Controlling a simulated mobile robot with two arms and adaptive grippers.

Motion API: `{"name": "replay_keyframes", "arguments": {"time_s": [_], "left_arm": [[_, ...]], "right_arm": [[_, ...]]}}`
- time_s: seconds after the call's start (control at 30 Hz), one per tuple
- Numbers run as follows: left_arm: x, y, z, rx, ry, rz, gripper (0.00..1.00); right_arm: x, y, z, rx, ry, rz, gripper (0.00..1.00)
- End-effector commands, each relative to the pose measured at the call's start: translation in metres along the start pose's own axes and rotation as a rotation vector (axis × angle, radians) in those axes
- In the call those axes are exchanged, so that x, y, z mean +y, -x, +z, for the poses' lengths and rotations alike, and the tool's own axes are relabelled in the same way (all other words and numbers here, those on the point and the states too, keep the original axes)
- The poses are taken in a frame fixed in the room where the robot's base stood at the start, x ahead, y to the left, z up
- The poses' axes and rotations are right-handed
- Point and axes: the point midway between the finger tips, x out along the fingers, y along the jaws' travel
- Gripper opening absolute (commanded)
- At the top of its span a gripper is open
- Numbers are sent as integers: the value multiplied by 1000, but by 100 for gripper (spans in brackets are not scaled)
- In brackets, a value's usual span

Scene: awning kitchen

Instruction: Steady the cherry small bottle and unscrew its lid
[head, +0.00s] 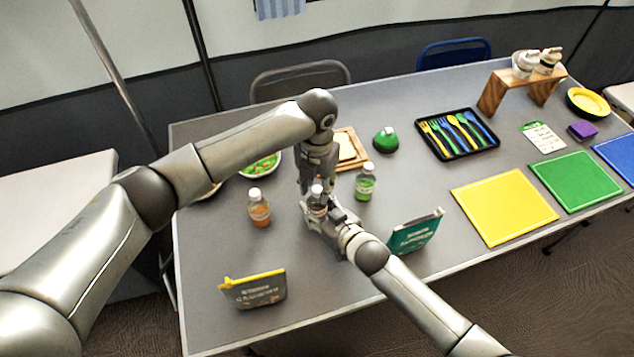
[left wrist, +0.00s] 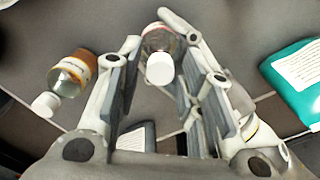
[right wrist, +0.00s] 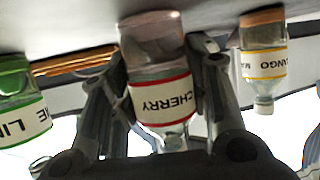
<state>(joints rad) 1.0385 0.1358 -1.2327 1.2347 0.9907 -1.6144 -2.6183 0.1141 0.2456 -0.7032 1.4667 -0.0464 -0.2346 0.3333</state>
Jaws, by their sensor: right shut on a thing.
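The cherry small bottle (right wrist: 160,95) has a red-edged label reading CHERRY and stands on the table with its white lid (left wrist: 160,68) on. It also shows in the head view (head: 317,201). My right gripper (right wrist: 155,85) is shut on the bottle's body, one finger on each side. My left gripper (left wrist: 158,60) is open and points down from above, its fingers spread on either side of the lid and apart from it. In the head view my left gripper (head: 312,188) is just over the bottle and partly hides it.
A mango bottle (head: 259,208) stands left of the cherry bottle, and a lime bottle (head: 364,182) stands close at its right. A cutlery tray (head: 483,151) lies farther back.

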Motion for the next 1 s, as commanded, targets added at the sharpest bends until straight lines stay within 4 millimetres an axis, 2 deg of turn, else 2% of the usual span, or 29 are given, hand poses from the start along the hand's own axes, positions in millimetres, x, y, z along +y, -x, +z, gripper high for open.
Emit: {"name": "replay_keyframes", "arguments": {"time_s": [0.03, 0.23, 0.47, 0.57, 1.0], "left_arm": [[0, 0, 0, 0, 0, 0, 24], [0, 0, 0, 0, 0, 0, 0], [0, 0, 0, 0, 34, -1, 0], [0, 0, 0, 1, 137, 0, 0], [-1, 0, 0, 2, 881, -3, 0]], "right_arm": [[0, 0, 1, -2, 0, 0, 0], [0, 0, 1, -2, 0, 0, 0], [0, 0, 1, -2, 0, 0, 0], [0, 0, 1, -2, 0, 0, 0], [0, 0, 1, -2, 0, 0, 0]]}}
